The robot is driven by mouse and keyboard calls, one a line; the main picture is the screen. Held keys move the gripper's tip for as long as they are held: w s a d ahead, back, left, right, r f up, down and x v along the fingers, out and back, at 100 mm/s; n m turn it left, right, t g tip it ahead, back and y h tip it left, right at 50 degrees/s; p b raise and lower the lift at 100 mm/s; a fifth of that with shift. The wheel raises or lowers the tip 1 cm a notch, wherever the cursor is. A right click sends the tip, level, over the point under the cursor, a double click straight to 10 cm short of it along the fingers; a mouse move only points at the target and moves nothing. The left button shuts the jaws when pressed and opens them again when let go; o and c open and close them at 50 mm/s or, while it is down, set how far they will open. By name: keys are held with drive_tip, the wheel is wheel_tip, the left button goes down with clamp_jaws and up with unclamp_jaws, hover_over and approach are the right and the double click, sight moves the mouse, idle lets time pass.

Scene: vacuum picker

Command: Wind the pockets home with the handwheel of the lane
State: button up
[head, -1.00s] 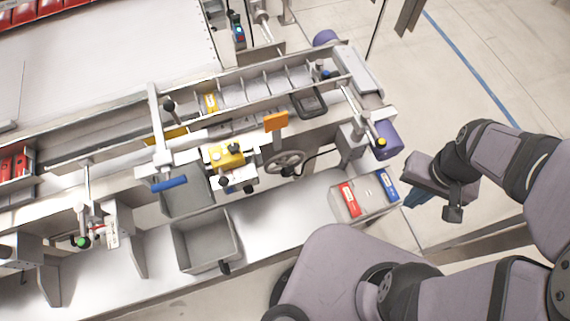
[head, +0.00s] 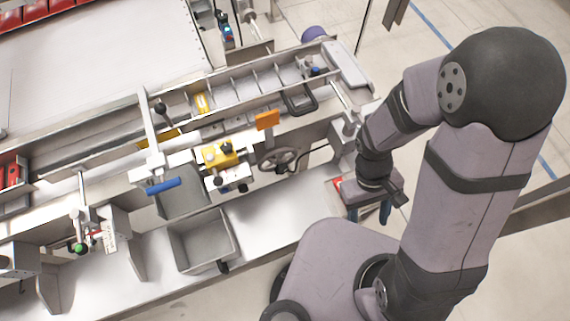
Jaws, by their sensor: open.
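The handwheel (head: 277,159) is a grey spoked wheel on the near side of the lane, just right of a yellow-topped unit (head: 222,154). The lane (head: 245,88) is a long metal channel split by dividers into several pockets. One pocket holds a yellow item (head: 202,103).
An orange flag (head: 267,120) stands just above the handwheel. A bar with a blue handle (head: 163,186) crosses the lane at left. A grey bin (head: 202,242) sits on the lower shelf. The shelf between bin and box is clear.

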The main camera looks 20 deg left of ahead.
drive_tip(key=w+a+f+n, duration=0.1)
drive_tip(key=f, duration=0.1)
drive_tip(key=w+a+f+n+t, duration=0.1)
drive_tip(key=w+f, duration=0.1)
drive_tip(key=w+a+f+n+t, duration=0.1)
drive_tip(key=f, duration=0.1)
drive_tip(key=shift+w+a, duration=0.15)
drive_tip(key=shift+w, duration=0.2)
drive_tip(key=w+a, duration=0.1)
drive_tip(key=w+a+f+t+y, duration=0.1)
drive_tip(key=a+y, duration=0.1)
drive_tip(key=shift+w+a+f+n, duration=0.2)
drive_tip(key=shift+w+a+n, duration=0.1)
drive_tip(key=shift+w+a, duration=0.1)
drive_tip(key=w+a+t+y, duration=0.1)
drive_tip(key=w+a+y, duration=0.25)
drive_tip(key=a, duration=0.45)
drive_tip(key=m+y, duration=0.3)
drive_tip(key=y, duration=0.1)
approach(285, 167)
drive_tip(key=x, duration=0.3)
drive_tip(key=shift+w+a+r+h, duration=0.1)
drive_tip(key=shift+r+h, duration=0.15)
drive_tip(key=shift+f, duration=0.1)
drive_tip(key=shift+b+x, duration=0.3)
drive_tip(key=shift+x, duration=3.3)
